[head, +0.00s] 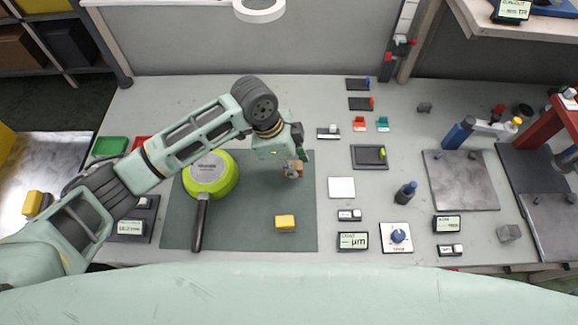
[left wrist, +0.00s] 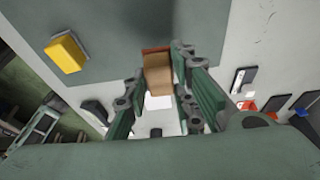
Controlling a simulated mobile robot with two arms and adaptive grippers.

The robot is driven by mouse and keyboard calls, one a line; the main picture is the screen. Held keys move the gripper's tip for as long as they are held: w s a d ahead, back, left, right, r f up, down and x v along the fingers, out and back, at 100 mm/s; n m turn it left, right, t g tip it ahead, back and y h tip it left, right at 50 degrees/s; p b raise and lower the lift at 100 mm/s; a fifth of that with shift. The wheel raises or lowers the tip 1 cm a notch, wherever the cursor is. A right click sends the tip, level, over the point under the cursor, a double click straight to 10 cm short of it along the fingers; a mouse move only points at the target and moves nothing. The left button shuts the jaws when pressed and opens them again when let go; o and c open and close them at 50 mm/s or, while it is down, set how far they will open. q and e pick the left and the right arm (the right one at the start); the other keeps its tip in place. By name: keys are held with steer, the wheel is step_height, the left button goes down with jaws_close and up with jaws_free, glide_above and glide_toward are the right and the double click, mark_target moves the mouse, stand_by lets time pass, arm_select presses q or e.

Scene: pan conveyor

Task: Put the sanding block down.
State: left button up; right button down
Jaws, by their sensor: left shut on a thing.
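My left gripper (head: 291,169) is shut on the sanding block (head: 298,166), a brown block. In the left wrist view the block (left wrist: 158,76) sits between the two green fingers, with a reddish strip along its far edge. In the head view the gripper points down over the right part of the dark grey-green mat (head: 255,200). Whether the block touches the mat I cannot tell. My right gripper is not in view.
A green pan (head: 211,172) with a dark handle lies on the mat's left part. A yellow block (head: 285,222) lies near the mat's front right, also in the left wrist view (left wrist: 66,52). A white square plate (head: 341,187) lies right of the mat. Bare mat surrounds the yellow block.

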arm_select(q)
steer(key=shift+w+a+f, duration=0.3)
steer(key=shift+w+f, duration=0.05)
steer(key=shift+f, duration=0.1)
step_height(320, 180, down, 4)
steer(key=shift+r+p, duration=0.15)
steer(key=shift+p, duration=0.5)
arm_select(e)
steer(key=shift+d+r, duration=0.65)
arm_select(q)
steer(key=shift+f, duration=0.2)
steer(key=o, duration=1)
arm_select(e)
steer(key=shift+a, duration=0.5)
arm_select(q)
steer(key=shift+r, duration=0.1)
